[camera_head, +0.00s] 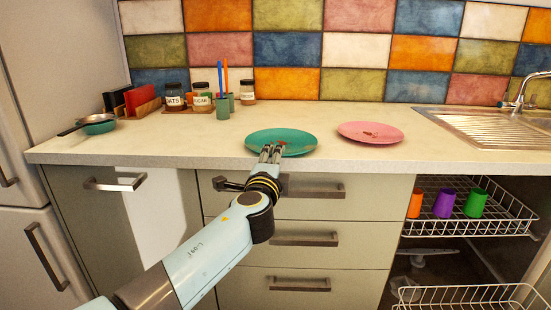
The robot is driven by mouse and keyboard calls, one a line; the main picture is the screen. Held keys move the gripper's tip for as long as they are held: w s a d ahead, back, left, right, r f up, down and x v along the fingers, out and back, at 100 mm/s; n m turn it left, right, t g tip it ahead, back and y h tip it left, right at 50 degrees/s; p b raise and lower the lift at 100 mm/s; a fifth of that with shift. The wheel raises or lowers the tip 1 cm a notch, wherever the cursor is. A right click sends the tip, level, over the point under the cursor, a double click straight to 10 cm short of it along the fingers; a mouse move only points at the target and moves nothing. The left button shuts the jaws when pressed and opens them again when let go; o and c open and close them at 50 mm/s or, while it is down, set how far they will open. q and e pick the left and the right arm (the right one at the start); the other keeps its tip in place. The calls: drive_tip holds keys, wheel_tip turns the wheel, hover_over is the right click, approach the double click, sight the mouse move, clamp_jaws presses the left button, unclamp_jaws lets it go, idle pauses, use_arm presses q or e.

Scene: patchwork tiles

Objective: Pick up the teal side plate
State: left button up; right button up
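The teal side plate (298,138) lies on the counter in the middle of the head view, with a small reddish patch near its centre. My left gripper (271,150) comes up from below and overlaps the plate's near rim. Its two fingers show side by side with a narrow gap, and they hide part of the plate's front. I cannot tell whether they grip the rim or only stand over it. My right gripper is not in view.
A pink plate (370,132) with reddish bits lies to the right of the teal one. Jars (202,97) and a teal cup (223,106) stand behind left. A pan (96,124) is far left, a sink (490,128) far right. An open dish rack (470,210) holds cups below.

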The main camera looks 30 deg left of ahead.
use_arm(q)
drive_tip(key=shift+x, duration=0.8)
clamp_jaws()
idle(0.4)
drive_tip(key=s+d+r+p, duration=0.3)
drive_tip(key=s, duration=0.3)
drive_tip(key=s+d+r+p, duration=0.3)
drive_tip(key=s+r, duration=0.1)
drive_tip(key=s, duration=0.2)
drive_tip(key=shift+s+r, duration=0.25)
drive_tip(key=shift+s, duration=0.1)
